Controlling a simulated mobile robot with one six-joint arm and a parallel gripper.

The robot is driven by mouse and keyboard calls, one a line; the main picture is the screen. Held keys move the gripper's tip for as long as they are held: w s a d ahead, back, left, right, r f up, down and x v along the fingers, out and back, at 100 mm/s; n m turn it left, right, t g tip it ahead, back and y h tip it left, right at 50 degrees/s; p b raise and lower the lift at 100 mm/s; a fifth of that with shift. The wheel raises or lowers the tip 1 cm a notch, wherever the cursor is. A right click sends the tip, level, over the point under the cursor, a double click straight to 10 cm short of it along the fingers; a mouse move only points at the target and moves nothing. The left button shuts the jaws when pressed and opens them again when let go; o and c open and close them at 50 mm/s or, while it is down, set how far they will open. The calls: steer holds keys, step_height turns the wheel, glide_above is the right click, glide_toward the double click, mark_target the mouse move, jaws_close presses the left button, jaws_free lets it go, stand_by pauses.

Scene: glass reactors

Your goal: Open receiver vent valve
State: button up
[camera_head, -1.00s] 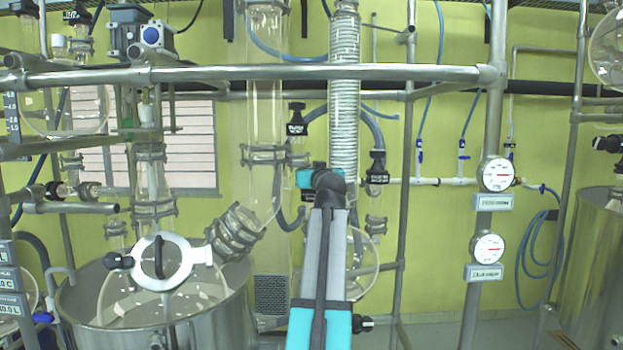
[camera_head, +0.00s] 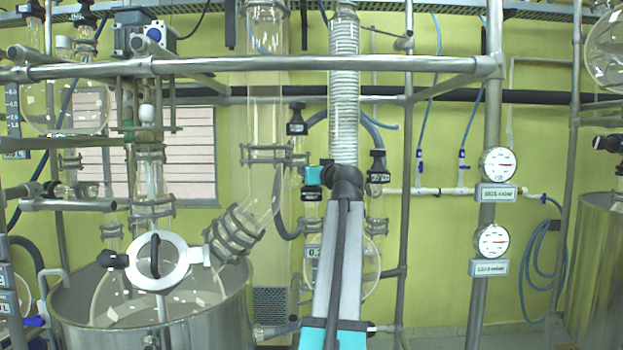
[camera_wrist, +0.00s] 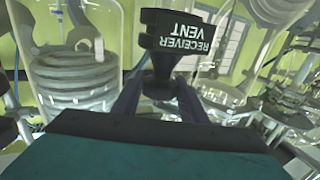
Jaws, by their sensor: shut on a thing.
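The receiver vent valve (camera_wrist: 180,38) has a black handle with white lettering "RECEIVER VENT", upside down in the wrist view. Its narrow end points toward my gripper (camera_wrist: 160,86), whose two dark fingers stand on either side of it, shut on it. In the head view my teal gripper (camera_head: 314,175) sits at the end of my arm, left of the coiled glass column. A black labelled piece (camera_head: 312,192) just under it appears to be the same handle. The fingertips are hidden there.
Similar black valve handles stand close by, one at upper left (camera_head: 296,121) and one at right (camera_head: 377,166). A horizontal metal rail (camera_head: 300,65) crosses above my arm. A glass reactor in a steel vessel (camera_head: 205,325) stands at left. Two gauges (camera_head: 498,164) hang at right.

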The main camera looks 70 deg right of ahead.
steer(key=shift+s+d+f+n+t+y+b, duration=0.1)
steer(key=shift+n+t+y+b, duration=0.35)
steer(key=shift+b, duration=0.5)
steer(key=shift+d+f+n+t+y+b, duration=0.1)
steer(key=shift+n+t+y+b, duration=0.35)
steer(key=shift+b, duration=0.45)
steer(key=shift+a+r+y+b, duration=0.15)
steer(key=shift+y+b, duration=0.15)
steer(key=o, duration=0.7)
steer(key=shift+o, duration=0.8)
steer(key=shift+r, duration=0.1)
steer(key=shift+r+p, duration=0.1)
steer(key=shift+p, duration=0.2)
steer(key=m+g+h+p, duration=0.2)
steer(key=h+p, duration=0.1)
steer(key=shift+a+g+p, duration=0.1)
steer(key=shift+g+p, duration=0.2)
steer(key=shift+p, duration=0.1)
steer(key=shift+m+p, duration=0.35)
steer(key=shift+m, duration=0.05)
